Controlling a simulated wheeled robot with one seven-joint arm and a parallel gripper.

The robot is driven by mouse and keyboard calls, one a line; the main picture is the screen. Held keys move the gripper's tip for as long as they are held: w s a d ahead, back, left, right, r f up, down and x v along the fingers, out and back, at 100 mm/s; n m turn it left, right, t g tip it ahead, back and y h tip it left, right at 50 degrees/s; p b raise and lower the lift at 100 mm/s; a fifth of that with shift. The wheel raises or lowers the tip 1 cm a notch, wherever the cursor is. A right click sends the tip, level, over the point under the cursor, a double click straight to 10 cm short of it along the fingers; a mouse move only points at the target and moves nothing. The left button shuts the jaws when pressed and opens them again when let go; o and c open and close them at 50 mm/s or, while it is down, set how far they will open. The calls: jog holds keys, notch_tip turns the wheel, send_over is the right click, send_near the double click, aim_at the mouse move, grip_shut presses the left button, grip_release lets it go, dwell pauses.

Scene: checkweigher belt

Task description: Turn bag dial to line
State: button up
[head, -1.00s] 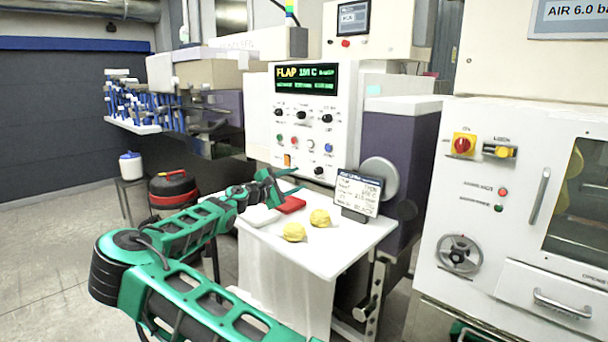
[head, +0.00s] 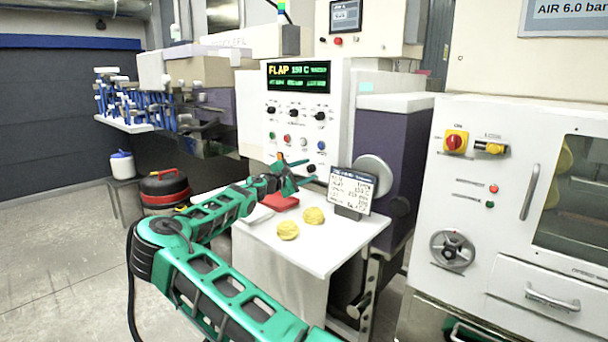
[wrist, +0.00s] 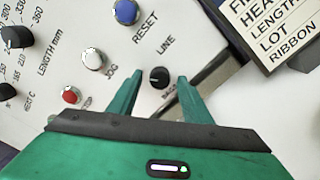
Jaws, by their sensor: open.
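The bag dial (wrist: 159,77) is a small round black knob on the white panel, with LINE printed on its upper side in the wrist view. The lettering on its lower side is partly hidden by a finger, and its pointer setting is too small to read surely. My gripper (wrist: 160,82) is open, with one green finger on each side of the dial; I cannot tell whether they touch it. In the head view my gripper (head: 304,172) is at the panel's lower right, by the dial (head: 311,168).
A blue reset button (wrist: 125,11), a white jog button (wrist: 94,59) and a red button (wrist: 72,95) lie left of the dial. A label card (head: 351,188) stands close on the right. Below are a white table (head: 335,236), yellow lumps (head: 288,230) and a red item (head: 281,202).

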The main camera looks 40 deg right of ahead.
jog(key=c, duration=1.1)
jog(key=shift+o, duration=0.2)
